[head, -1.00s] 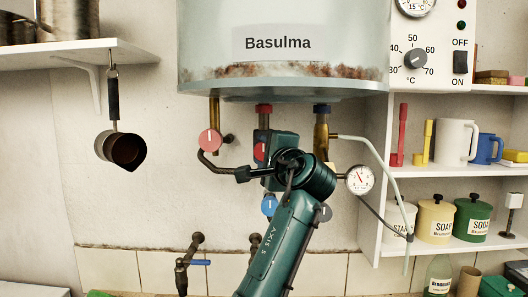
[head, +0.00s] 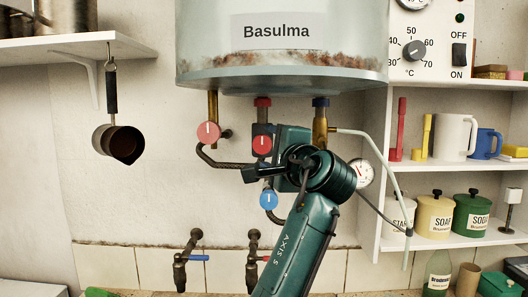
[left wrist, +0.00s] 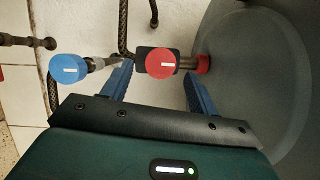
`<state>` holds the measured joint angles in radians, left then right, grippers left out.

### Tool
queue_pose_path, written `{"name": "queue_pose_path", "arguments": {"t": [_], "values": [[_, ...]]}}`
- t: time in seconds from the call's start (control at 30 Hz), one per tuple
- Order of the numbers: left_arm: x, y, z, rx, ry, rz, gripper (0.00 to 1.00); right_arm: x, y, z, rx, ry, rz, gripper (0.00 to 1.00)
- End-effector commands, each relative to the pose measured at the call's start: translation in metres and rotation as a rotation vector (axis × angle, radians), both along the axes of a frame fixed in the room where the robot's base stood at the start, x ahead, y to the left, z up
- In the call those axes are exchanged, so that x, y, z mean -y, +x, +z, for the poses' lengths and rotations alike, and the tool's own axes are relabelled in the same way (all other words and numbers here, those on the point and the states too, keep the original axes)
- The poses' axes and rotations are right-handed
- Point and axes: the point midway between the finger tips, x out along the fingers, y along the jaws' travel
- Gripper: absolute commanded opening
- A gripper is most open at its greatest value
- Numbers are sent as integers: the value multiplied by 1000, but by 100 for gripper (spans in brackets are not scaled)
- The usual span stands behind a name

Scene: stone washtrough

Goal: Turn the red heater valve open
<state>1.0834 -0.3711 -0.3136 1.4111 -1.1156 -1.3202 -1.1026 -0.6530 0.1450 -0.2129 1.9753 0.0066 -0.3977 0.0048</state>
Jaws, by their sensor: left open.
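A round red valve knob (head: 262,145) sits on the middle pipe under the white heater (head: 330,35). Its white mark stands upright, in line with the pipe. The left wrist view shows this red knob (left wrist: 160,63) on a dark valve body. In the head view my arm comes up from below and partly covers the pipes right of the knob. My right gripper is not in view.
Another red knob (head: 208,133) is on the left brass pipe. A blue knob (head: 268,199) sits just below the middle valve. A pressure gauge (head: 364,173) is partly behind my wrist. Shelves (head: 440,242) with jars stand right; a pan (head: 118,142) hangs left.

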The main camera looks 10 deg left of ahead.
Motion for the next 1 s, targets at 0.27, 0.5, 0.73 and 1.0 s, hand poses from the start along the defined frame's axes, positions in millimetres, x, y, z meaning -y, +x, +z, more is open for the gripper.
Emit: {"name": "queue_pose_path", "arguments": {"t": [0.27, 0.5, 0.73, 1.0], "values": [[33, -50, -5, 3, 1, 0, 59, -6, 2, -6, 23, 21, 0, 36], [46, -70, -5, 0, 0, 1, 59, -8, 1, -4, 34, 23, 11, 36], [47, -72, -5, -1, -1, 1, 59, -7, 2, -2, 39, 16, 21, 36], [47, -72, -5, -1, -1, 0, 59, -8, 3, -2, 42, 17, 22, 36]]}}
